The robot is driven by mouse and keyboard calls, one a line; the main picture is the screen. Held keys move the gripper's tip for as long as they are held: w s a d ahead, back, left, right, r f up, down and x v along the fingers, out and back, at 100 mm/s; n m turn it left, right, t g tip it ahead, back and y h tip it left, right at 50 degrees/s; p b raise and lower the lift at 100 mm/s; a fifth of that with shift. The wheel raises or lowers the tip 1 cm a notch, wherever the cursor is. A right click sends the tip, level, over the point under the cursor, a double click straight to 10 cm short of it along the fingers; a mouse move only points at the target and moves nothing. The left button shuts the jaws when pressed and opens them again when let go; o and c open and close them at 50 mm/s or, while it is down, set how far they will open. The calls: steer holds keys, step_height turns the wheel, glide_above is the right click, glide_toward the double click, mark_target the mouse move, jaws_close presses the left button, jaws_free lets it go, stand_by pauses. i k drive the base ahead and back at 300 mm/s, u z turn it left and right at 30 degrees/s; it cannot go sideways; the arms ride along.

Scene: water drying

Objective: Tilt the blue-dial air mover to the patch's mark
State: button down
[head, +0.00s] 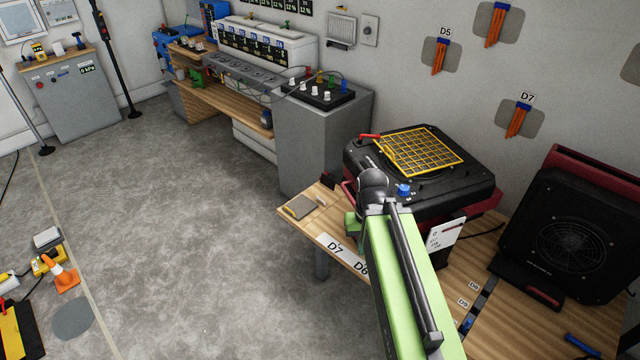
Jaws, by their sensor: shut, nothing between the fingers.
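The blue-dial air mover (480,181) is a black box with a yellow grille (425,152) facing up, on the wooden bench at centre right. Its blue dial (403,190) is on the near side, and a red lever (369,137) sticks out at its far left corner. A white card (444,235) with small marks stands at its near side; I cannot read the marks. My gripper (368,165) is at the end of my green arm, shut and empty, in front of the air mover's left side. My wrist hides part of that side; I cannot tell whether it touches.
A second black air mover (570,235) with a red frame stands upright at right. Grey wall patches with orange strips carry labels D5 (445,31) and D7 (527,98). The bench (330,210) bears a grey pad (299,207). A grey cabinet (310,140) stands behind.

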mark_target(443, 179)
steer(key=u, duration=2.15)
steer(key=k, duration=1.05)
steer(key=z, duration=0.7)
steer(key=i, duration=1)
steer(key=u, duration=0.05)
